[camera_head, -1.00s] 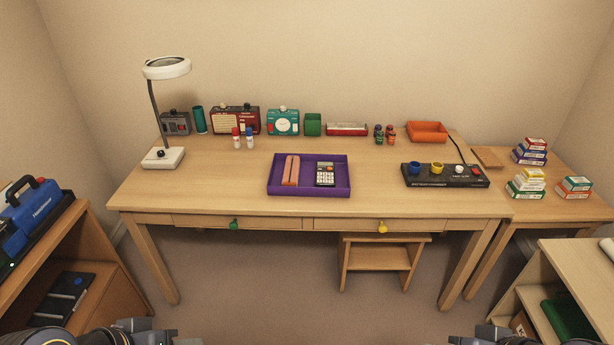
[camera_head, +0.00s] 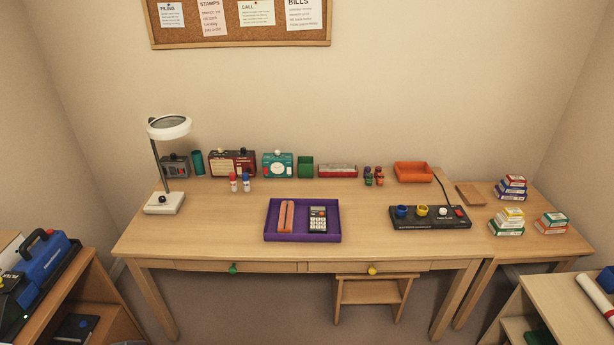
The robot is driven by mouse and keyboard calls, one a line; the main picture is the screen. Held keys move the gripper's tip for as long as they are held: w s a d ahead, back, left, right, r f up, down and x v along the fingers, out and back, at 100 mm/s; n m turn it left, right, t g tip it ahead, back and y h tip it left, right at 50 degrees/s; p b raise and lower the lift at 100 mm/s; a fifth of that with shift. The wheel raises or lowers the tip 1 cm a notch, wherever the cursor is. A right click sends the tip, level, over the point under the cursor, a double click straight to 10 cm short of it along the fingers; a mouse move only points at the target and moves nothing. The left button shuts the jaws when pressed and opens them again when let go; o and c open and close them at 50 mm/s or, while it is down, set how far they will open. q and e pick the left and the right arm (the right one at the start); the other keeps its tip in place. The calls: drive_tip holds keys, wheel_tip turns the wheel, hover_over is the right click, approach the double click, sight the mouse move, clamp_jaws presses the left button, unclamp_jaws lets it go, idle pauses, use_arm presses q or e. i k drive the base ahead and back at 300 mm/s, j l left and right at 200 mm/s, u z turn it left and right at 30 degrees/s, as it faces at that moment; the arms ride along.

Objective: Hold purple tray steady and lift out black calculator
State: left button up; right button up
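The purple tray (camera_head: 272,237) lies flat on the wooden desk, near its front edge and left of the desk's middle. The black calculator (camera_head: 318,219) lies in the right part of the tray, with light keys and a small display facing up. A long orange-brown object (camera_head: 287,218) lies in the tray's left part, apart from the calculator. Neither of my grippers shows in the head view, and nothing touches the tray or the calculator.
A white lamp (camera_head: 164,203) stands at the desk's left. Red and blue capped bottles (camera_head: 240,184) stand behind the tray. A black panel with knobs (camera_head: 430,216) lies to its right. Several boxes and a radio (camera_head: 232,164) line the back. The desk (camera_head: 364,225) is bare beside the tray.

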sight(317, 224)
drive_tip(key=i+z, duration=0.1)
drive_tip(key=z, duration=0.25)
drive_tip(key=j+z, duration=0.15)
drive_tip(key=z, duration=0.25)
drive_tip(key=i+j+z, duration=0.1)
drive_tip(key=z, duration=0.25)
drive_tip(key=i+j+z, duration=0.25)
drive_tip(key=j, duration=0.35)
drive_tip(key=j+z, duration=0.3)
drive_tip(key=j, duration=0.25)
drive_tip(key=j+z, duration=0.25)
drive_tip(key=j, duration=0.4)
drive_tip(key=i+j, duration=0.1)
drive_tip(key=j, duration=0.35)
drive_tip(key=i+j, duration=0.1)
drive_tip(key=j, duration=0.4)
drive_tip(key=i+j, duration=0.1)
drive_tip(key=j, duration=0.35)
drive_tip(key=i+j, duration=0.1)
drive_tip(key=j, duration=0.35)
